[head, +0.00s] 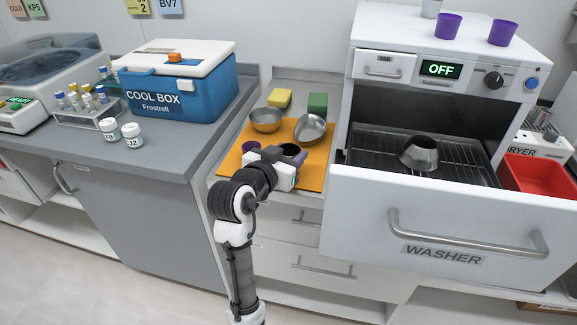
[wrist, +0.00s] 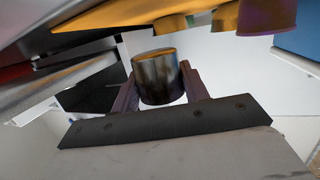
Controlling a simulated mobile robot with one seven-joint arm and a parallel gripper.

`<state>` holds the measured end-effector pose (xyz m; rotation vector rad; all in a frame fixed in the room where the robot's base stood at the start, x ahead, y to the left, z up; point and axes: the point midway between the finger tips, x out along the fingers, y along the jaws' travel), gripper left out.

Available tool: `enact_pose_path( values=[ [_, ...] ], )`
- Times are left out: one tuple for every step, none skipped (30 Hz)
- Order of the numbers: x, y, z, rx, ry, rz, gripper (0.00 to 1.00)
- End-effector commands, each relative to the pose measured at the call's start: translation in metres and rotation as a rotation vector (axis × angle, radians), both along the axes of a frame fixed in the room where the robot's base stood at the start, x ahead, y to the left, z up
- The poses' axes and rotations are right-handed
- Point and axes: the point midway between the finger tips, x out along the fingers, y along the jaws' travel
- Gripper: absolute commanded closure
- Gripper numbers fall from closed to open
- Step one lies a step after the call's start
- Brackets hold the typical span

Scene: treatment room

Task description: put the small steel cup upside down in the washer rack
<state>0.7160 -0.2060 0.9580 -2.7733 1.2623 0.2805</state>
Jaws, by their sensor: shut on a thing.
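My gripper (head: 276,167) is shut on the small steel cup (wrist: 158,78), which sits between its two fingers in the wrist view. In the head view the cup (head: 290,150) is mostly hidden by my gripper; a dark part shows, seemingly its opening facing up. My gripper is over the front of the orange mat (head: 231,166). The washer drawer (head: 450,215) is pulled out on the right. Its wire rack (head: 466,161) holds one steel bowl (head: 420,153), narrow end up.
Yellow (head: 280,98) and green (head: 317,103) blocks lie behind. The drawer's tall front wall stands before the rack. The rack is free left and right of its bowl.

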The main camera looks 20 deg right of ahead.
Motion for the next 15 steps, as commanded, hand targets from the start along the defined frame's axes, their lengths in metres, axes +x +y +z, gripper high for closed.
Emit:
enact_pose_path(
  values=[
    [0.0,0.0,-0.004,-0.001,0.002,0.0,0.78],
    [0.0,0.0,-0.007,-0.001,0.003,0.001,0.78],
    [0.0,0.0,-0.011,0.0,0.004,0.001,0.78],
    [0.0,0.0,-0.016,0.0,0.004,0.001,0.78],
    [0.0,0.0,-0.02,0.0,0.006,0.0,0.78],
    [0.0,0.0,-0.026,0.0,0.005,0.0,0.78],
    [0.0,0.0,-0.031,-0.001,0.006,0.0,0.78],
    [0.0,0.0,-0.034,-0.001,0.006,0.0,0.78],
    [0.0,0.0,-0.037,-0.001,0.003,0.001,0.78],
    [0.0,0.0,-0.038,-0.001,0.002,0.0,0.78],
    [0.0,0.0,-0.038,-0.001,0.001,0.0,0.78],
    [0.0,0.0,-0.038,0.0,0.0,0.0,0.78],
    [0.0,0.0,-0.038,-0.001,-0.001,0.0,0.78],
    [0.0,0.0,-0.038,-0.001,-0.001,0.0,0.78],
    [0.0,0.0,-0.037,-0.001,-0.001,0.0,0.78]
  ],
)
